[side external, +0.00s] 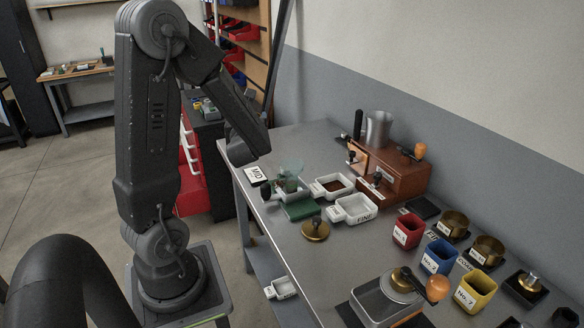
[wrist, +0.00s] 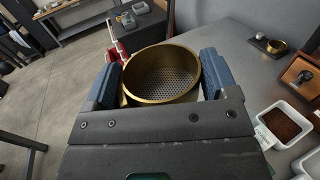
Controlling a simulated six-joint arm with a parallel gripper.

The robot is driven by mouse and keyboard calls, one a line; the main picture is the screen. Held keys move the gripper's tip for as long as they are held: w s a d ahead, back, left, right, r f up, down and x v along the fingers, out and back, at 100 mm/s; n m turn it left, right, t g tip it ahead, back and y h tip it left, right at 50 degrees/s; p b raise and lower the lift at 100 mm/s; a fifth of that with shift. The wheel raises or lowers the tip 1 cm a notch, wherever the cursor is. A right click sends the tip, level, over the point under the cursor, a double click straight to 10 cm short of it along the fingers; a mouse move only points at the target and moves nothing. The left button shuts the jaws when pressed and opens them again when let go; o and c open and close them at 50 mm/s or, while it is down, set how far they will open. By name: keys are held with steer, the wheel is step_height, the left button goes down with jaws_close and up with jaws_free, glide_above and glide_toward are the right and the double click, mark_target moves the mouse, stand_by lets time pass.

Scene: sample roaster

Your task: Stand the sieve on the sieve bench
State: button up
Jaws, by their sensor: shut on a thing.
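The sieve (wrist: 162,84), a round brass ring with a perforated floor, is between the two blue fingers of my gripper (wrist: 160,68) in the wrist view. The fingers are shut on its sides, and its open top faces the camera. I cannot tell for certain whether this is the sieve bench.
White trays stand beside it, one with brown grounds (side external: 333,187), one marked FINE (side external: 356,209), one marked MID (side external: 256,175). A brass lid (side external: 315,230) lies in front. A wooden roaster box (side external: 400,178) stands behind; red (side external: 407,231), blue (side external: 438,256) and yellow (side external: 475,291) cups stand right.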

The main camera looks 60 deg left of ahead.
steer(key=shift+w, duration=0.1)
steer(key=w+d+f, duration=0.1)
steer(key=w+f, duration=0.1)
steer(key=w, duration=0.1)
steer(key=w+d+f, duration=0.2)
steer(key=w, duration=0.1)
steer(key=w+d+f, duration=0.2)
steer(key=w, duration=0.2)
steer(key=shift+f, duration=0.4)
steer(key=shift+w+d+f, duration=0.1)
steer(key=shift+w+f, duration=0.1)
steer(key=shift+f, duration=1.75)
steer(key=shift+f, duration=0.2)
steer(key=o, duration=0.9)
